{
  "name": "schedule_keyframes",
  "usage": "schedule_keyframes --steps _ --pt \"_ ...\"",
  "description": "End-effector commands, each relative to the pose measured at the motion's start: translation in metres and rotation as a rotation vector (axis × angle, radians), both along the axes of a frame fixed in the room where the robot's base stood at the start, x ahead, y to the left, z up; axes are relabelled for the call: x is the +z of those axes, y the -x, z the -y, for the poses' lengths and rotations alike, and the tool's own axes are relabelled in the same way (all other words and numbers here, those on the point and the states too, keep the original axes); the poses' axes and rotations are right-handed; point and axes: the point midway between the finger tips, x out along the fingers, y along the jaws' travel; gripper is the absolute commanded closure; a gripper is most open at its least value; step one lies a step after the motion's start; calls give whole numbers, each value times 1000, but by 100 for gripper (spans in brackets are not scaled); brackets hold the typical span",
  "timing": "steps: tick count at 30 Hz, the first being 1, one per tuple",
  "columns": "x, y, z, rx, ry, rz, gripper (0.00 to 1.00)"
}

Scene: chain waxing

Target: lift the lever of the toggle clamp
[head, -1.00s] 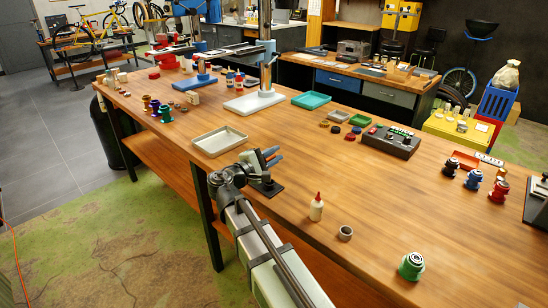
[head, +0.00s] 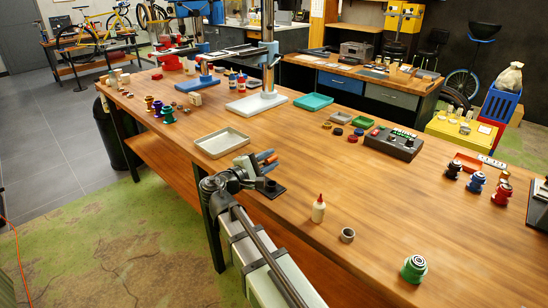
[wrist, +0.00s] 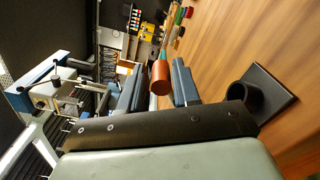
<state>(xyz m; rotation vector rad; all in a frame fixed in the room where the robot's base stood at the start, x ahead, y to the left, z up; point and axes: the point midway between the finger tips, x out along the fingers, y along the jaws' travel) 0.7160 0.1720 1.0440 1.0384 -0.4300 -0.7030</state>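My gripper (head: 268,160) is low over the near edge of the workbench, with its two blue fingers pointing away from me. In the wrist view, an orange cylinder (wrist: 160,76) like a handle end is in the narrow gap between the fingers (wrist: 158,85). I cannot tell whether the fingers press on it. Beside the right finger stands a black square base (wrist: 278,92) with a round black socket; this base also shows just right of my gripper in the head view (head: 273,191). I cannot tell whether these are the toggle clamp and its lever.
A grey tray (head: 199,149) lies beyond my gripper. The middle of the workbench is mostly clear.

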Motion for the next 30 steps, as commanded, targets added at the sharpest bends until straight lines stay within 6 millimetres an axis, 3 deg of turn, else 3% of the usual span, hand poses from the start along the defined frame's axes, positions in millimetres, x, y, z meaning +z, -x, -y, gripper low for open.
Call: schedule_keyframes --steps 15,30 --pt "0 61 -61 4 1 1 68" --pt "0 77 -77 1 1 1 68"
